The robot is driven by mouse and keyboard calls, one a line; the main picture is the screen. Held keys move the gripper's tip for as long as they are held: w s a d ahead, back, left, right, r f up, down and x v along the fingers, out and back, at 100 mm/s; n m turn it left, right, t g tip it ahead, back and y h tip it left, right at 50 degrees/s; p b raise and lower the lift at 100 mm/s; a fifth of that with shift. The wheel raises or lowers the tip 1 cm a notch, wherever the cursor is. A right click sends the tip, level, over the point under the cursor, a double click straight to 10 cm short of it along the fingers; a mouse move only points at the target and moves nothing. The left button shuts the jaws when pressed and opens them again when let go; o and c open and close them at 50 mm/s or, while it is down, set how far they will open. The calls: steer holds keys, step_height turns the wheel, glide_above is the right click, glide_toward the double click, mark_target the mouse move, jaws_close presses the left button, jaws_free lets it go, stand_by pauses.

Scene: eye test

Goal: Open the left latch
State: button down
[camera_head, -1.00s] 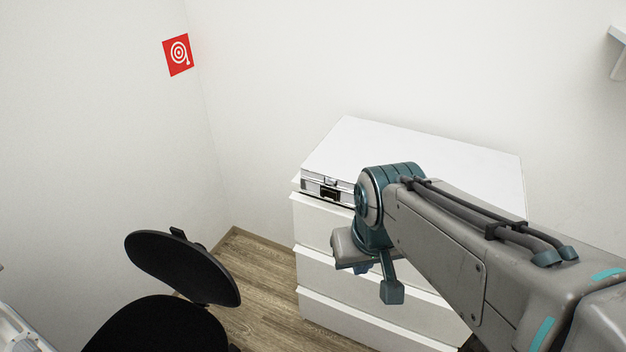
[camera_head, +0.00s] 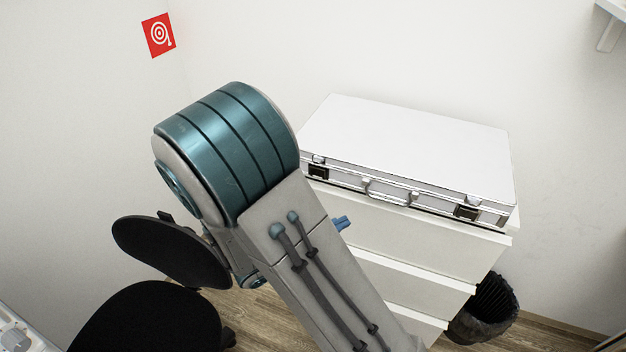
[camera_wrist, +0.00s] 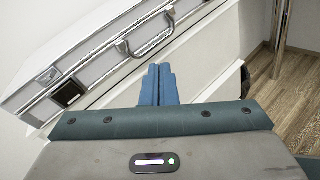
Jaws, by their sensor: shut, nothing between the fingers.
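A closed white case with silver edges (camera_head: 415,140) lies on a white drawer unit. Its left latch (camera_head: 318,167), with a dark plate, is close beside my arm in the head view. The left latch also shows in the wrist view (camera_wrist: 68,93), left of the handle (camera_wrist: 144,36). I cannot tell whether its clasp is up or down. The right latch (camera_head: 467,211) is near the case's right end. My gripper's blue fingers (camera_wrist: 160,72) are together and empty, apart from the case, right of the left latch. In the head view only a blue bit (camera_head: 342,223) shows past my arm.
The white drawer unit (camera_head: 420,242) stands against the wall. A black chair (camera_head: 150,325) is at the lower left, close to my arm in the picture. A black bin (camera_head: 485,312) stands right of the drawers. A red sign (camera_head: 158,36) hangs on the wall.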

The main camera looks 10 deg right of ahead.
mark_target(317, 171)
steer(key=w+a+f+n+t+y, duration=0.3)
steer(key=w+a+n+t, duration=0.2)
steer(key=a+n+t, duration=0.4)
steer(key=shift+a+n+t+y, duration=0.3)
steer(key=shift+a+n, duration=0.15)
steer(key=shift+n, duration=0.05)
steer(key=shift+w, duration=0.1)
steer(key=p+x, duration=0.2)
steer(key=x, duration=1.2)
